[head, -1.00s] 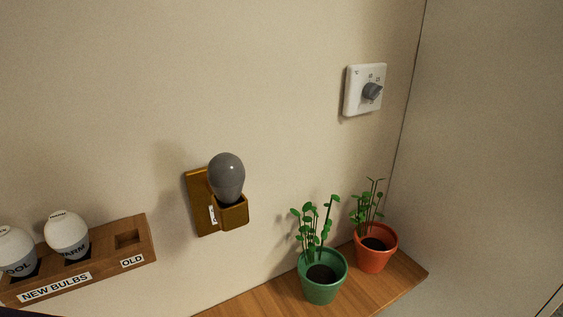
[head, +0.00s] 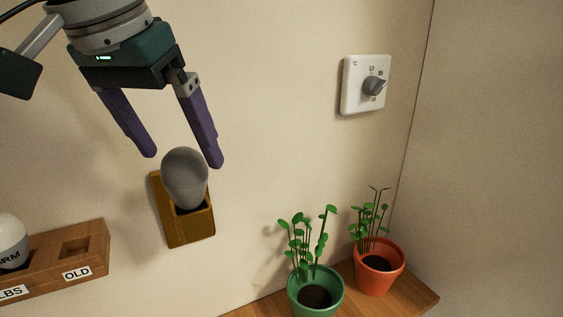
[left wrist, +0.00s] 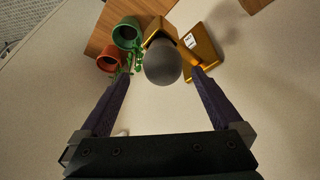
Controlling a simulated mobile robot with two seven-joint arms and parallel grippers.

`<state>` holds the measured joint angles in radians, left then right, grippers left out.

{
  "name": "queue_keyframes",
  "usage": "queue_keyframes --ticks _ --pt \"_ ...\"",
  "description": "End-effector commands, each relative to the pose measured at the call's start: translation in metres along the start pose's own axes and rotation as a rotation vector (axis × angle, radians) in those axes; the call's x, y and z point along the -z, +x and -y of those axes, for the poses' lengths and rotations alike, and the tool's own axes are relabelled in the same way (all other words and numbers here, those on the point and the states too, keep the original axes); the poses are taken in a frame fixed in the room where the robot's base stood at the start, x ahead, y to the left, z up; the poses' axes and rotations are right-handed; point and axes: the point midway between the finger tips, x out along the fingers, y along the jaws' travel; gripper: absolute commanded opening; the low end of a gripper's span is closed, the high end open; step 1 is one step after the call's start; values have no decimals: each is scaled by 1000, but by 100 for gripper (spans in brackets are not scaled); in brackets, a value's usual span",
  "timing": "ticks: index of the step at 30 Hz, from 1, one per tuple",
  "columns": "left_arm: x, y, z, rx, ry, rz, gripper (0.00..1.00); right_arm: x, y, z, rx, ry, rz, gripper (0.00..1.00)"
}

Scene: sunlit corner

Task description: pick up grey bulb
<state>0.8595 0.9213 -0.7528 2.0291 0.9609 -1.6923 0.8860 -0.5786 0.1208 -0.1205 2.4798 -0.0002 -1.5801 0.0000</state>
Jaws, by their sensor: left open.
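The grey bulb (head: 185,178) sits upright in a brown wall-mounted socket (head: 188,228), its round end up. My left gripper (head: 186,161) is open just above the bulb, its two purple fingers pointing down. In the left wrist view the grey bulb (left wrist: 163,66) shows ahead, between the tips of the open left gripper (left wrist: 153,78). I cannot tell whether a finger touches it. My right gripper is in neither view.
A wooden rack (head: 95,250) labelled OLD has an empty square slot and a white bulb (head: 10,243) at the left edge. A wall dial (head: 366,86) is at upper right. Green (head: 314,290) and orange (head: 377,268) plant pots stand on a wooden shelf (head: 408,297).

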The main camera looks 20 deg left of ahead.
Motion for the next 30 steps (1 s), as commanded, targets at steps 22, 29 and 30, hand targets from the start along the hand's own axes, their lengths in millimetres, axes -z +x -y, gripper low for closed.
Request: queue_keyframes --ticks 22,29,30 --pt "-1 53 5 0 3 -2 89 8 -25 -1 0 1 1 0" --pt "-1 53 5 0 3 -2 63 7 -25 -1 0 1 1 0" --pt "-1 53 5 0 3 -2 58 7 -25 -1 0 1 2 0"
